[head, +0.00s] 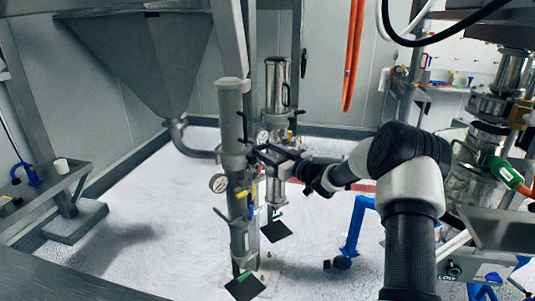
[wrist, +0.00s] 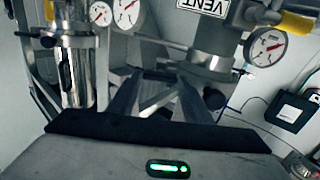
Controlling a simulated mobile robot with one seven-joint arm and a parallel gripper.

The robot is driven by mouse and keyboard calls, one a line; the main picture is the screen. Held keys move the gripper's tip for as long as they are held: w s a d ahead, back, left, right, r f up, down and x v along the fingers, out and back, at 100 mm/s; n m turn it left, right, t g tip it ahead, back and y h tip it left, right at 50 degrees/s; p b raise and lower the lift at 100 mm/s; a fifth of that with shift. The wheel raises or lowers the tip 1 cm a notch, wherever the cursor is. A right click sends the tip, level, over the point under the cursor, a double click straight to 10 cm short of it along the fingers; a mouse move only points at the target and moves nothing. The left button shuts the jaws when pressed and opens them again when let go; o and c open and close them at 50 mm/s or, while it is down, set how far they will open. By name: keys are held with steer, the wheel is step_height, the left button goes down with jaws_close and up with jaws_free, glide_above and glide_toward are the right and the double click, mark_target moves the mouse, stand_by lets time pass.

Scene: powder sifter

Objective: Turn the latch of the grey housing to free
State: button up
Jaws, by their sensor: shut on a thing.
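The grey housing (head: 232,115) is the matte upright cylinder in the middle of the head view, with a dark handle on its side. Its metal lower part (wrist: 212,55) shows at the upper right of the wrist view, beside a "VENT" label. My gripper (head: 266,157) reaches in from the right against the housing's middle. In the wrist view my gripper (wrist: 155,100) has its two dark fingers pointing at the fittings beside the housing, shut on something. The held part is mostly hidden between the fingers, so I cannot tell the latch's angle.
A shiny steel housing (head: 277,90) stands close behind the grey one. Pressure gauges (head: 218,183) and yellow-handled valves (head: 242,195) crowd the columns. A hopper (head: 140,55) hangs at the left. A blue stand (head: 352,232) is on the right. The pale floor at left is clear.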

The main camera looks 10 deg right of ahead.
steer(key=n+b, duration=0.8)
steer(key=b, duration=0.3)
steer(key=n+b, duration=0.9)
steer(key=b, duration=0.2)
steer(key=shift+a+f, duration=0.1)
steer(key=shift+f, duration=0.1)
steer(key=shift+n, duration=0.3)
steer(key=o, duration=0.8)
steer(key=shift+r, duration=0.1)
